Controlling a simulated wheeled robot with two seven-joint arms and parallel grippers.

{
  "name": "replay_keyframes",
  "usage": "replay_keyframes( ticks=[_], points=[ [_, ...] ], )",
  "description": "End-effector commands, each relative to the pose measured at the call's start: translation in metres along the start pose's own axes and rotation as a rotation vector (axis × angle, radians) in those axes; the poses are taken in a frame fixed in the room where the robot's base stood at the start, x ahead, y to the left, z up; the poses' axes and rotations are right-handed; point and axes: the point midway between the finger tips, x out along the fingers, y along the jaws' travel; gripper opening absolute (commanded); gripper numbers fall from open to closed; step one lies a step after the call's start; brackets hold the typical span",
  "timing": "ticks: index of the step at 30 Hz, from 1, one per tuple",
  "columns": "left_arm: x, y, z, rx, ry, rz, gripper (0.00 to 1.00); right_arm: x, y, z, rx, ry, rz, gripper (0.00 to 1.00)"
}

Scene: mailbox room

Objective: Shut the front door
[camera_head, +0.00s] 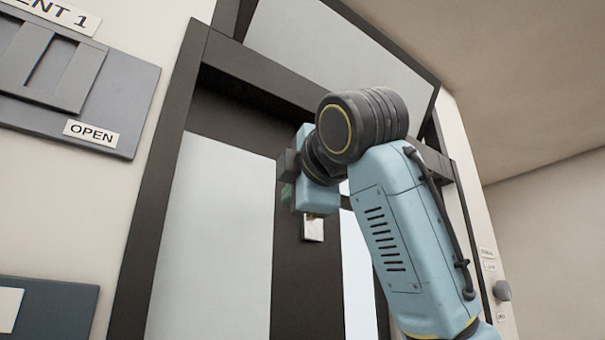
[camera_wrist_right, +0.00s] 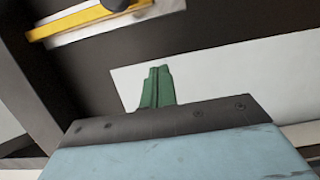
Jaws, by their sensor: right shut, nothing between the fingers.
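The front door has a dark frame (camera_head: 302,285) with a tall pale glass pane (camera_head: 210,235) to its left. A small light metal plate (camera_head: 313,230) sits on the dark upright, below my gripper. My right gripper (camera_head: 287,193) is in front of the door, shut and empty, its green fingertips partly hidden by its body. In the right wrist view the closed green fingers (camera_wrist_right: 157,88) point at a dark surface (camera_wrist_right: 90,65) and a pale panel (camera_wrist_right: 220,75). I cannot tell if they touch it. My left gripper is out of view.
A dark doorway surround (camera_head: 150,200) frames the door, with a glass pane (camera_head: 335,50) above. Grey wall panels, one marked OPEN (camera_head: 91,133), hang on the left. A round knob (camera_head: 502,291) is on the right wall. The wrist view shows a yellow bar (camera_wrist_right: 75,22).

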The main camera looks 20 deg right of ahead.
Motion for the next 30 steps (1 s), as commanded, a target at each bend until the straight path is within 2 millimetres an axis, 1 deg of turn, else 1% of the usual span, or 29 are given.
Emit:
replay_keyframes(
  ticks=[1,6,7,9,12,15,21,30],
  points=[
    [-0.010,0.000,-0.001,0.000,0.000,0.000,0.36,0.013,0.003,0.000,0.001,0.000,-0.005,0.00],
    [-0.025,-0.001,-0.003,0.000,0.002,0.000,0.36,0.047,0.003,0.000,0.000,0.000,-0.003,0.00],
    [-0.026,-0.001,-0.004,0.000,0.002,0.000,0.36,0.047,0.003,0.008,0.003,-0.002,-0.001,0.00],
    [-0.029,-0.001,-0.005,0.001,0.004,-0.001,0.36,0.049,0.002,0.019,0.002,-0.002,-0.001,0.00],
    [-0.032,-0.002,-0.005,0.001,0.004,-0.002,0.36,0.051,0.001,0.030,0.002,-0.001,-0.001,0.00],
    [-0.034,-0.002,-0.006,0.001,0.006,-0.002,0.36,0.053,0.001,0.036,0.001,-0.001,0.000,0.00],
    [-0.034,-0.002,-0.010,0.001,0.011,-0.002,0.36,0.053,0.000,0.039,0.000,0.000,0.000,0.00],
    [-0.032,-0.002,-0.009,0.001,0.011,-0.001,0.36,0.051,0.000,0.042,0.001,-0.001,0.001,0.00]
  ],
)
